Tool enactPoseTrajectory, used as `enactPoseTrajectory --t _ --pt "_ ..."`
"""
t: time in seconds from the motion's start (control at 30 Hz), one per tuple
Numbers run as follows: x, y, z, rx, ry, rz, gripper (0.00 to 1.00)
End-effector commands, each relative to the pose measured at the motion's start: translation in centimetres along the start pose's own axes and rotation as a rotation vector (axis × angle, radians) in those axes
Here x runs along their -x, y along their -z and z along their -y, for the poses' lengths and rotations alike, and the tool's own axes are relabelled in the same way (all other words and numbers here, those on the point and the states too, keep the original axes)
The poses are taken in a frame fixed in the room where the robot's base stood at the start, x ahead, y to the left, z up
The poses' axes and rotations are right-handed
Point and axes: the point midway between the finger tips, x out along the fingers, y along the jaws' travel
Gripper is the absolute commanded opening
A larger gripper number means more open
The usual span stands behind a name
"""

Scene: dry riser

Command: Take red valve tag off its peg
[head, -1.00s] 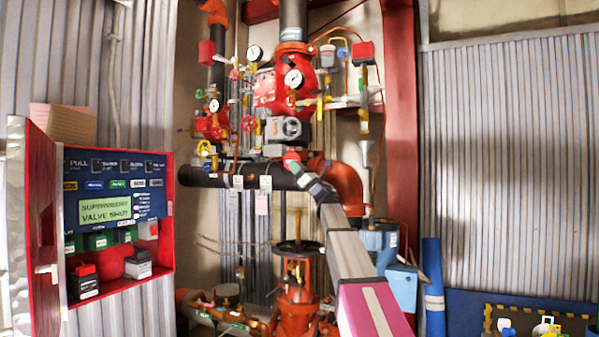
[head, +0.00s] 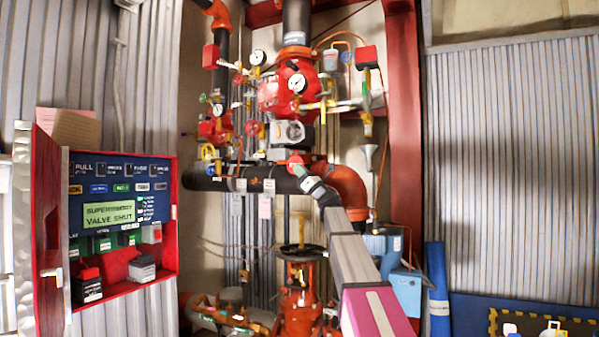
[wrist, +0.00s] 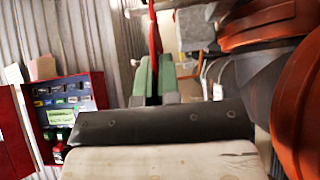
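My gripper (wrist: 155,75) shows its two green fingers close together in the wrist view. A thin red strip, which looks like the red valve tag (wrist: 154,35) seen edge-on, runs up from between them. The fingers appear shut on it. In the head view my gripper (head: 300,170) is at the black horizontal pipe, below the red valve body. The red tag (head: 295,159) shows as a small red patch at its tip. The peg cannot be made out clearly, so I cannot tell whether the tag is still on it.
The black pipe (head: 225,184) with hanging white tags runs left of my gripper, and an orange elbow (head: 347,185) is close on the right. Gauges and valves crowd above. A handwheel valve (head: 300,252) stands below. An open red panel box (head: 172,215) is at left.

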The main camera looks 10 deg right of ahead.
Motion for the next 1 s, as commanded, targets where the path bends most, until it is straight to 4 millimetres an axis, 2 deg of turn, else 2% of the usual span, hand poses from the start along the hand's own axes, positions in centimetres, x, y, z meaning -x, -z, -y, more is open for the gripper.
enactPoseTrajectory --t 0.47,1.0 --pt "-0.3 -0.3 -0.2 0.000 0.000 0.000 0.00" --pt "-0.3 -0.4 -2.4 0.000 0.000 0.000 0.00"
